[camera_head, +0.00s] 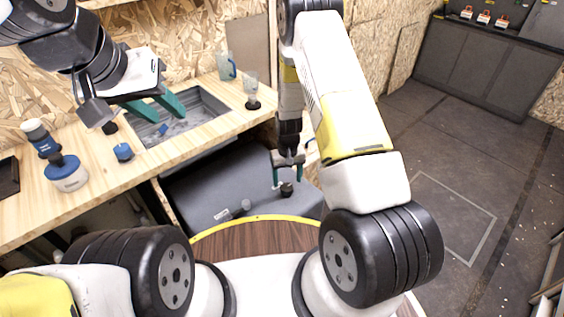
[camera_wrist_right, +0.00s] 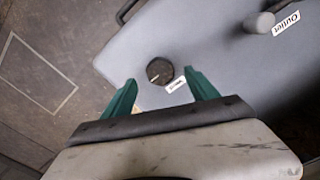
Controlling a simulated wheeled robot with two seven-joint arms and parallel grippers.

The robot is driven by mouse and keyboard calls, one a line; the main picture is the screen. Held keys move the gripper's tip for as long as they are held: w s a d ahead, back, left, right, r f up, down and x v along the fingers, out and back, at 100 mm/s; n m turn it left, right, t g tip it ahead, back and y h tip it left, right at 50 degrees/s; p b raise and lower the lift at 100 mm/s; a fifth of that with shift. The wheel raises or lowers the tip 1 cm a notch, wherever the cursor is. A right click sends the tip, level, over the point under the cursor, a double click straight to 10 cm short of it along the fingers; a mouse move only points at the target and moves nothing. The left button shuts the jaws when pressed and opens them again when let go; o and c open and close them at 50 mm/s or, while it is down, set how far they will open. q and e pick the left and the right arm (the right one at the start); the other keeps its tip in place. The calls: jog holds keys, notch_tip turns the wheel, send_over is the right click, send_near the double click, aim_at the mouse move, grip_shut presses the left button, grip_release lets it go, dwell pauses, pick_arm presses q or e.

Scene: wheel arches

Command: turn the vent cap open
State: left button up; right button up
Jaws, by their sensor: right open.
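The vent cap (camera_wrist_right: 160,71) is a round black knob with a pale mark line, on top of a grey tank (camera_wrist_right: 205,35). A small white label, too blurred to read, lies beside it. In the head view the cap (camera_head: 286,189) shows small and dark, just under my right gripper (camera_head: 287,177). My right gripper (camera_wrist_right: 161,82) is open, pointing down, its green fingers on either side of the cap's position. The cap appears between and beyond the fingertips; contact cannot be made out. My left gripper (camera_head: 168,109) is open and empty over the sink.
A grey outlet stub (camera_wrist_right: 260,22) labelled "Outlet" stands on the tank away from the cap. The wooden counter (camera_head: 100,170) holds a sink (camera_head: 190,125), a blue-lidded jar (camera_head: 66,173), a bottle (camera_head: 40,138) and cups. Open floor lies to the right.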

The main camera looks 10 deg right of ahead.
jog(key=shift+r, duration=1.9)
jog(key=shift+r, duration=0.25)
notch_tip(320, 180, up, 12)
jog(key=t, duration=0.1)
send_over(287, 187)
jog(key=s+r+t+y, duration=0.2)
jog(key=s+r, duration=0.2)
jog(key=r, duration=0.9)
jog(key=s+d+r+t, duration=0.3)
jog(key=s+r, duration=1.3)
jog(key=s, duration=0.3)
jog(key=shift+m, duration=0.4)
jog(key=shift+r, duration=0.1)
